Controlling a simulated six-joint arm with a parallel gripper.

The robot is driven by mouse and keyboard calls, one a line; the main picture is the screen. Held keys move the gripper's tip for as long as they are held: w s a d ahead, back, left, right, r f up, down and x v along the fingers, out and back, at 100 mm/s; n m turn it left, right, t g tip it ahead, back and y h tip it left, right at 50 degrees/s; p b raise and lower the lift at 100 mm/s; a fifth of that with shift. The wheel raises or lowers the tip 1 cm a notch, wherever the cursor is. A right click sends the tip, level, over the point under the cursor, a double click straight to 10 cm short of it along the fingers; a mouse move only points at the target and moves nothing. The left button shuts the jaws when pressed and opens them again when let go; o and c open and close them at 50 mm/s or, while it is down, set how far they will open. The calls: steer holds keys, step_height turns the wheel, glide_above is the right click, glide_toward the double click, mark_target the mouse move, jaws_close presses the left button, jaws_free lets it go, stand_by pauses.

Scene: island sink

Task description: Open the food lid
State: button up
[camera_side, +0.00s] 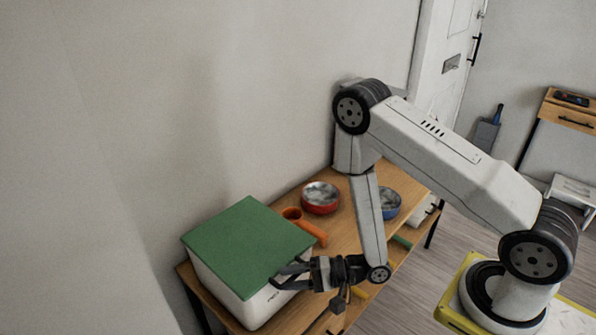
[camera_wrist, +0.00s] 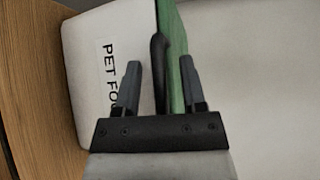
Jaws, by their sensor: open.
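The green food lid (camera_side: 248,245) lies closed on the white pet food box (camera_side: 222,292) at the near left end of the wooden table. My gripper (camera_side: 276,278) is at the box's front right edge, reaching in level with the lid's rim. In the wrist view, my gripper (camera_wrist: 160,64) is open, with one finger over the labelled box side (camera_wrist: 85,60) and the other by the green lid edge (camera_wrist: 174,70). A black handle (camera_wrist: 158,60) at the lid's edge stands between the fingers. I cannot tell whether a finger touches it.
An orange scoop (camera_side: 308,227) lies beside the box on the wooden table (camera_side: 345,235). A red bowl (camera_side: 320,198) and a blue bowl (camera_side: 389,204) stand farther back. A plain wall (camera_side: 235,100) rises behind the table. The space above the lid is clear.

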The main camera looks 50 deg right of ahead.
jaws_close()
stand_by(1.4)
